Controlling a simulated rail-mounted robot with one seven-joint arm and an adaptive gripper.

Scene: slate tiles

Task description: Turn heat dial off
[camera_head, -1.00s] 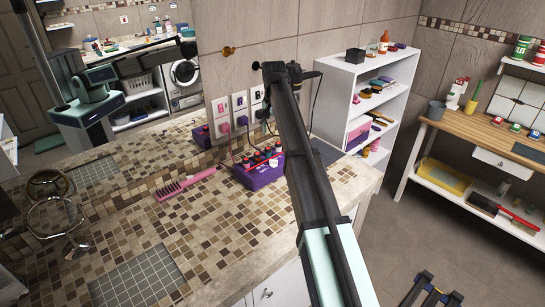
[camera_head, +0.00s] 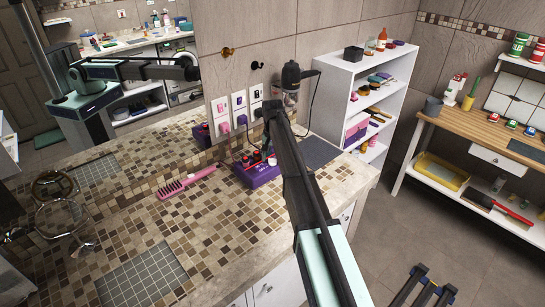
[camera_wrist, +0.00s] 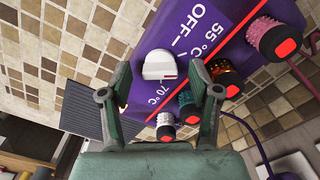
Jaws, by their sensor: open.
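The heated roller box (camera_head: 262,178) is purple and stands on the tiled counter; it also shows in the wrist view (camera_wrist: 193,50). Its top carries the labels OFF, 55 °C and 70 °C. My gripper (camera_wrist: 160,74) is open over the box, one finger on each side of the dial. I cannot tell whether either finger touches it. In the head view my arm hides part of the box.
A pink comb (camera_head: 187,184) lies left of the box. A hair dryer (camera_head: 292,78) stands behind my arm, near the wall outlets (camera_head: 240,108). A dark mat (camera_head: 318,151) lies to the right. A round mirror (camera_head: 62,218) stands at far left. The counter front is clear.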

